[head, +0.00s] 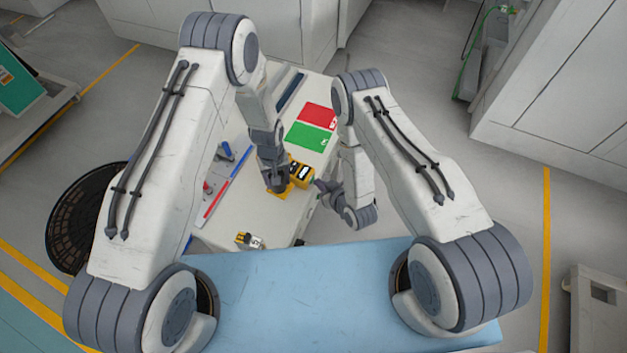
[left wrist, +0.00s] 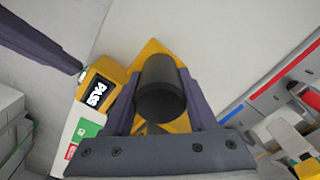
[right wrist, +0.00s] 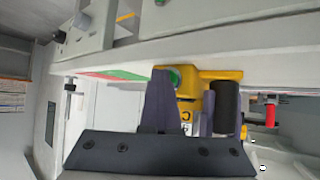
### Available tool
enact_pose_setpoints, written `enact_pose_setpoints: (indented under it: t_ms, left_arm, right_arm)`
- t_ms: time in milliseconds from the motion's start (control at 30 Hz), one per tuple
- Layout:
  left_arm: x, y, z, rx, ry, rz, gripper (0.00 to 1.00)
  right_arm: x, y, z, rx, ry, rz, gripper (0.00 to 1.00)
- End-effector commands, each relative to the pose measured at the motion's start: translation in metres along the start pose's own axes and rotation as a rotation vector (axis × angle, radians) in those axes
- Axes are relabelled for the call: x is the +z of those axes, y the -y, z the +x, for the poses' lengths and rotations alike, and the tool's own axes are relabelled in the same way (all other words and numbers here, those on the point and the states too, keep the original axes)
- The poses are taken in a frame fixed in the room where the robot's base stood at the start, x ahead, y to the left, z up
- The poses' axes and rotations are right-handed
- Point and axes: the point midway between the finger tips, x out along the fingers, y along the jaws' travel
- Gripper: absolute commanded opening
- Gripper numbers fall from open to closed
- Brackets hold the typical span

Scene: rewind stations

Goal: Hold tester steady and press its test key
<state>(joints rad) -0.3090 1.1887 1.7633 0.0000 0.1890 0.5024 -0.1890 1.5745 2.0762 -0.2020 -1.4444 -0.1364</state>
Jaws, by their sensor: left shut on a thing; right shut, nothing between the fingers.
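The yellow tester (head: 302,170) stands on the white bench, with a black cylindrical handle (left wrist: 160,88) and a display reading PASS (left wrist: 97,92). My left gripper (head: 277,186) is shut on the black handle, with a finger on either side of it in the left wrist view. My right gripper (head: 318,184) is shut and empty at the tester's right side. In the right wrist view its tip (right wrist: 162,74) is beside the green round test key (right wrist: 175,77) and partly covers it. I cannot tell whether the tip touches the key.
A red pad (head: 317,116) and a green pad (head: 308,138) lie on the bench (head: 240,212) beyond the tester. Red and blue strips (head: 216,198) and small parts are to the left. A small yellow and white item (head: 249,240) is near the front.

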Motion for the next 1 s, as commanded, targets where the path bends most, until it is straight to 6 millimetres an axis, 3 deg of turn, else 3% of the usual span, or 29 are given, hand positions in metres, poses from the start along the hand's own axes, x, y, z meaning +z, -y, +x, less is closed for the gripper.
enact_pose_setpoints:
  t_ms: [733, 1000]
  left_arm:
    - [0.0, 0.0, 0.0, 0.0, -0.001, 0.001, 0.0]
    - [0.0, 0.0, 0.0, 0.0, -0.001, 0.0, 0.0]
  right_arm:
    - [0.009, -0.01, -0.014, 0.001, -0.001, 0.001, 0.0]
    - [0.023, -0.024, -0.032, 0.004, 0.001, 0.005, 0.0]
